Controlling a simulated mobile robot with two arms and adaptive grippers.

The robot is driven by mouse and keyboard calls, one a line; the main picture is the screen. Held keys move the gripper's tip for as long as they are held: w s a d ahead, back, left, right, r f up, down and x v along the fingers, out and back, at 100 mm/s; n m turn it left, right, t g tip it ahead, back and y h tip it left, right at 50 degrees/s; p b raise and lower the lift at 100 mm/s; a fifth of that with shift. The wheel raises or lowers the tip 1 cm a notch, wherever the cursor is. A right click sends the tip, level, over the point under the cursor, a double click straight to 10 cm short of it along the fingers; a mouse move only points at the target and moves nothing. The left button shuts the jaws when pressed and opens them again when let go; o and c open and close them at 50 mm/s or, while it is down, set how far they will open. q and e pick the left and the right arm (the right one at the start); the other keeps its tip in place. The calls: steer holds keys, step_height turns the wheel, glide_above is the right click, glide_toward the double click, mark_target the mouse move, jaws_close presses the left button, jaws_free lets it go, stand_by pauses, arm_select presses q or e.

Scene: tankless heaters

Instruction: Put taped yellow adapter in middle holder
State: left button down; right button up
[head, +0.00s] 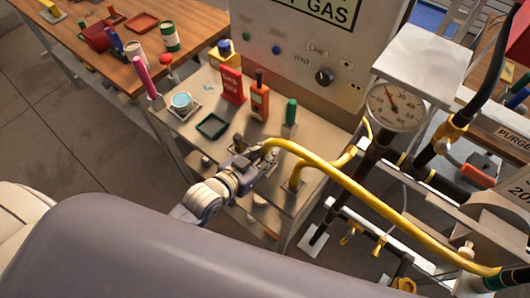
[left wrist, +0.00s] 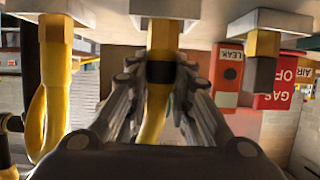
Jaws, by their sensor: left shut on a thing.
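My left gripper (head: 258,155) is at the front edge of the bench, at the end of a long yellow hose (head: 355,186). In the left wrist view my gripper (left wrist: 160,78) is shut around the yellow adapter (left wrist: 162,36), with a black tape band (left wrist: 160,73) between its fingers. The adapter's upper end meets the pale middle holder (left wrist: 168,8) in the picture; I cannot tell how far it is seated. The left holder (left wrist: 62,10) has a yellow adapter with a looped hose (left wrist: 52,60). The right holder (left wrist: 268,20) has a dark-ended yellow adapter (left wrist: 262,62). My right gripper is not in view.
A pressure gauge (head: 395,106) and dark pipes stand to the right. A wooden table (head: 125,72) is at the upper left.

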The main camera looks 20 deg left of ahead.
arm_select(q)
steer(key=c, duration=1.6)
jaws_free()
steer(key=shift+f, duration=0.1)
steer(key=shift+c, duration=0.2)
steer(key=shift+o, duration=1.1)
steer(key=shift+s+a+r, duration=0.1)
steer(key=shift+s+r, duration=0.1)
steer(key=shift+s, duration=0.1)
steer(key=b+v, duration=0.1)
steer(key=v, duration=1)
steer(key=shift+s+r+b, duration=0.15)
steer(key=shift+r+b, duration=0.05)
steer(key=shift+b, duration=0.1)
